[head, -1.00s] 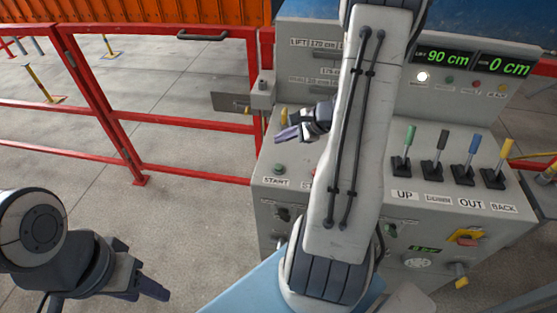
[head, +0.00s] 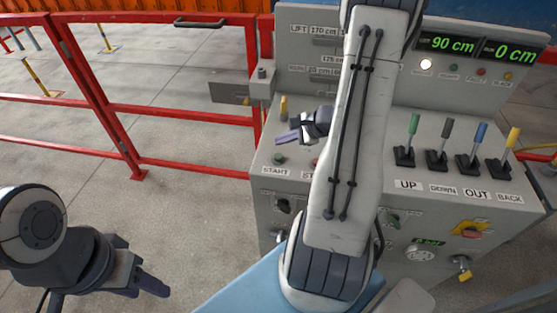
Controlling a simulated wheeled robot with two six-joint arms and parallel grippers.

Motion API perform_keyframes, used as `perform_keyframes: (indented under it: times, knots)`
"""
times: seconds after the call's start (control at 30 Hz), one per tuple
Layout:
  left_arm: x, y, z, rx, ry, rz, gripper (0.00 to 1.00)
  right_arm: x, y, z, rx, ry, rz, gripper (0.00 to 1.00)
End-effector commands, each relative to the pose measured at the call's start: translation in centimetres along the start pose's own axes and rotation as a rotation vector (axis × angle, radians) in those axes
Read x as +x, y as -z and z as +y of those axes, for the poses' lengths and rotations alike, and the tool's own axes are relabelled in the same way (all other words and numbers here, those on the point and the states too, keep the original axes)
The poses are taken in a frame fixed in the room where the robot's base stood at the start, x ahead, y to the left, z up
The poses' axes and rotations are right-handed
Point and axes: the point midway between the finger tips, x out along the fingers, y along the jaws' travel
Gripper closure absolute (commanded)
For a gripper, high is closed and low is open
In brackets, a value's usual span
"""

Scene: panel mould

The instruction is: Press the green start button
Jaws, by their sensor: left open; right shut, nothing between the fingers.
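The green start button (head: 279,159) sits on the sloped top of the grey control console, above the START label (head: 275,171), at the console's left end. My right arm hides the middle of the console. My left gripper (head: 150,270) is open at the lower left, away from the console.
Green, black, blue and yellow levers (head: 480,150) stand on the console's right. A red button beside START is partly hidden. Displays (head: 445,44) read 90 cm and 0 cm. A red fence (head: 190,168) runs behind on the left. A yellow knob (head: 284,104) stands behind my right gripper.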

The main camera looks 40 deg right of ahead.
Motion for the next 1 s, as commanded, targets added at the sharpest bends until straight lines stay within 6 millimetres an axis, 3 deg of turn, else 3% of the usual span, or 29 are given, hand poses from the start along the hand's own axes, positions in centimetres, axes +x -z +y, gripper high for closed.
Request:
perform_keyframes:
  times: [0.1, 0.23, 1.0]
  knots:
    - [2.3, -0.1, -0.2, 0.001, 0.000, 0.000, 0.50, 1.6, 1.2, 1.2, 0.000, 0.000, 0.000, 1.00]
    - [3.2, -0.2, -0.2, 0.002, 0.000, 0.000, 0.50, 2.2, 1.6, 1.6, -0.001, 0.001, 0.000, 1.00]
    - [3.3, -0.2, -0.2, 0.002, 0.000, 0.000, 0.50, 2.2, 1.6, 1.6, 0.000, 0.000, 0.000, 1.00]
